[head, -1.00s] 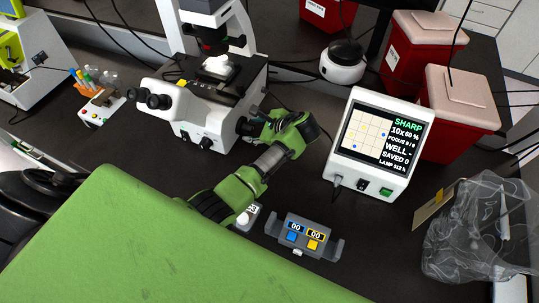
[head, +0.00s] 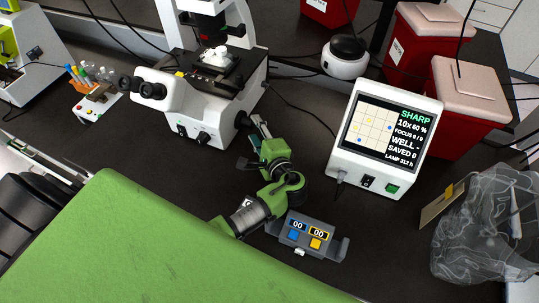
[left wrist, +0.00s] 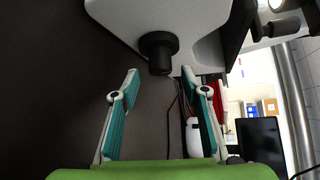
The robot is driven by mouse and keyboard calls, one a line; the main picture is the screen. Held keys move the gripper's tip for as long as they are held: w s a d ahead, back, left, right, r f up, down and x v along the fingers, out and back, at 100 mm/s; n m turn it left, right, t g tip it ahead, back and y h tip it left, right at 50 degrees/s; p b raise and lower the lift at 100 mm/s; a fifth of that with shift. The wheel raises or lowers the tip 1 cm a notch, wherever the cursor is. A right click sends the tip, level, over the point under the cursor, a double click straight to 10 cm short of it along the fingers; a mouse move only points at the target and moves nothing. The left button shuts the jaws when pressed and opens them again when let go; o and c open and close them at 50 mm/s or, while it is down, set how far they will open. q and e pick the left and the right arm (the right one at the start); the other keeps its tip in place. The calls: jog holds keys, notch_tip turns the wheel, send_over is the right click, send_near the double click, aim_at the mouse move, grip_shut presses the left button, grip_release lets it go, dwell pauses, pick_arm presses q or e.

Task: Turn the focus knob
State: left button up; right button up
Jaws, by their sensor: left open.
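The white microscope (head: 215,95) stands at the upper left of the head view. In the left wrist view, a black focus knob (left wrist: 158,50) sticks out of its white body. My left gripper (head: 257,130) is open and empty beside the microscope's right side. In the left wrist view the open fingers of the left gripper (left wrist: 160,72) point at the knob, which lies between and just beyond their tips, apart from them. The monitor (head: 384,135) reads SHARP, 10x. My right gripper is not in view.
A grey device with blue and yellow buttons (head: 307,238) stands close to my left arm. Red bins (head: 455,125) stand behind the monitor, and a clear bag (head: 485,230) lies at the right. A cable runs from the microscope towards the monitor.

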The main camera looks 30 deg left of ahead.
pick_arm(q)
jog(key=b+v, duration=0.2)
jog(key=v, duration=0.7)
jog(key=shift+s+d, duration=0.15)
jog(key=shift+d, duration=0.05)
jog(key=shift+s+d+r+b, duration=0.25)
jog(key=shift+s+d+b, duration=0.1)
jog(key=shift+s+d, duration=0.15)
jog(key=shift+a, duration=0.1)
dwell(1.4)
